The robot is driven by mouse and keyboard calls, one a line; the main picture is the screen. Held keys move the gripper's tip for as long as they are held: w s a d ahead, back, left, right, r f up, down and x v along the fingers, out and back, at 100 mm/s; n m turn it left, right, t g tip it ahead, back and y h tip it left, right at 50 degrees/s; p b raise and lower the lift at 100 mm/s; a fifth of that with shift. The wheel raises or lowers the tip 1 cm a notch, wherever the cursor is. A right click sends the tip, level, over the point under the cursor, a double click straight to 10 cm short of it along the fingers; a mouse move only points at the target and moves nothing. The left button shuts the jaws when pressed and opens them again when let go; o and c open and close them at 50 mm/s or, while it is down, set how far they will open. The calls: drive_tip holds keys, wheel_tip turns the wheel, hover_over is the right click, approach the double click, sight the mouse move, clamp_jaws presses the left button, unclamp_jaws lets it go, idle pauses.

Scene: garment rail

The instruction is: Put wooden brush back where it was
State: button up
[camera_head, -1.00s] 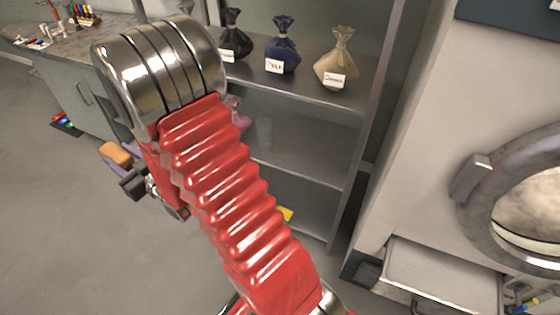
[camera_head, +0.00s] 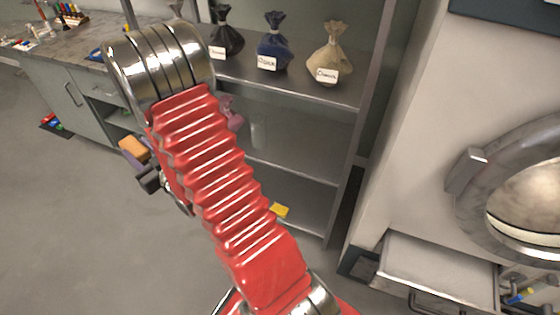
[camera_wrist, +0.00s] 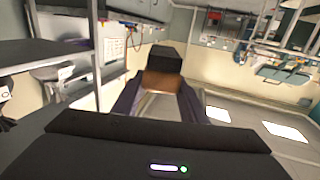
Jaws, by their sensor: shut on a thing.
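The wooden brush (camera_head: 134,148) shows as an orange-brown block beyond my arm in the head view. In the wrist view its brown and dark block (camera_wrist: 163,70) sits between the fingertips. My gripper (camera_head: 140,166) is shut on it and holds it in the air, left of the shelf unit. The gripper also shows in the wrist view (camera_wrist: 160,88). My red arm hides part of the gripper and part of the shelves.
A grey shelf unit (camera_head: 335,97) stands in the middle, with several tied bags on its upper shelf and a yellow item (camera_head: 279,210) low down. A workbench (camera_head: 62,58) stands at the left, and a front-loading machine (camera_head: 480,180) at the right. The floor at left is largely clear.

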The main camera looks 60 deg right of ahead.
drive_tip(key=s+d+f+m+g+h, duration=0.1)
drive_tip(key=s+d+f+m+h, duration=0.2)
drive_tip(key=d, duration=0.6)
drive_tip(key=s+d+f+m+g+h, duration=0.25)
drive_tip(key=s+d+f, duration=0.2)
drive_tip(key=d, duration=0.45)
drive_tip(key=s+d+f+m+g+h, duration=0.1)
drive_tip(key=s+d+f+h, duration=0.35)
drive_tip(key=d, duration=0.45)
drive_tip(key=s+d+f+m+g+h, duration=0.2)
drive_tip(key=s+d+m+g, duration=0.2)
drive_tip(key=s+d, duration=0.4)
drive_tip(key=s+d+f+m+g+h, duration=0.3)
drive_tip(key=s+d+g, duration=0.3)
drive_tip(key=s+d, duration=0.3)
drive_tip(key=shift+s+f+m+h, duration=0.2)
drive_tip(key=shift+s+m+h, duration=0.1)
drive_tip(key=shift+s+m, duration=0.4)
drive_tip(key=shift+g, duration=0.25)
drive_tip(key=shift+f, duration=2.9)
drive_tip(key=shift+f, duration=2.1)
